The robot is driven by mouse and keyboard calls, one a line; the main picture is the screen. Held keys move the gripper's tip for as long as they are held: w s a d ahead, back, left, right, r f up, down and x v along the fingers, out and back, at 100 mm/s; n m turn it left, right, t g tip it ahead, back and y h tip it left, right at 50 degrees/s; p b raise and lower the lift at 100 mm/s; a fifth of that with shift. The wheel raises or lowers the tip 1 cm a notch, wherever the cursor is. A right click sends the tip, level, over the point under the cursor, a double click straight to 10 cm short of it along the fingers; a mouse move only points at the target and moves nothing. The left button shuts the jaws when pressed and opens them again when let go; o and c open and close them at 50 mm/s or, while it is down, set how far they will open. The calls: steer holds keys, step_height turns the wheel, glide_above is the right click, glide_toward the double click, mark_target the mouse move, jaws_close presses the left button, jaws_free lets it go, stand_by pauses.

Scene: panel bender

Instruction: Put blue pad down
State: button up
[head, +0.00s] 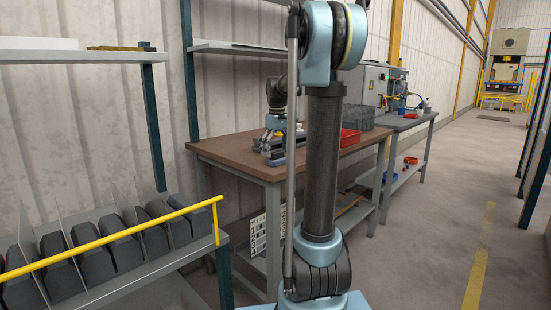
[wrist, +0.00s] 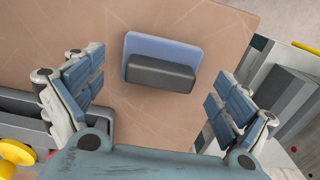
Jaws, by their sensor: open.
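In the wrist view the blue pad (wrist: 163,47) lies on the brown table top, with a dark grey block (wrist: 160,74) along its near side. I cannot tell whether the block is part of the pad. My gripper (wrist: 155,88) is open, with one blue-padded finger well to each side of the pad and neither touching it.
A red bin (head: 350,138) and a grey crate (head: 358,116) stand on the workbench right of my gripper. A rack of dark tools (head: 82,254) with a yellow rail (head: 110,237) is at the left. The bench's front left is bare. The aisle floor (head: 450,200) is clear.

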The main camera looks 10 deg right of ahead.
step_height(320, 180, up, 10)
steer(key=s+f+m+t, duration=0.1)
steer(key=s+f+m, duration=0.1)
steer(key=s+f, duration=0.5)
steer(key=s+f+m, duration=0.1)
steer(key=s+f, duration=0.3)
steer(key=s, duration=0.8)
steer(key=s+f+m+t, duration=0.1)
steer(key=s+f+m, duration=0.3)
steer(key=s+f, duration=1.2)
step_height(320, 180, down, 2)
steer(key=shift+f, duration=0.2)
steer(key=shift+a, duration=0.1)
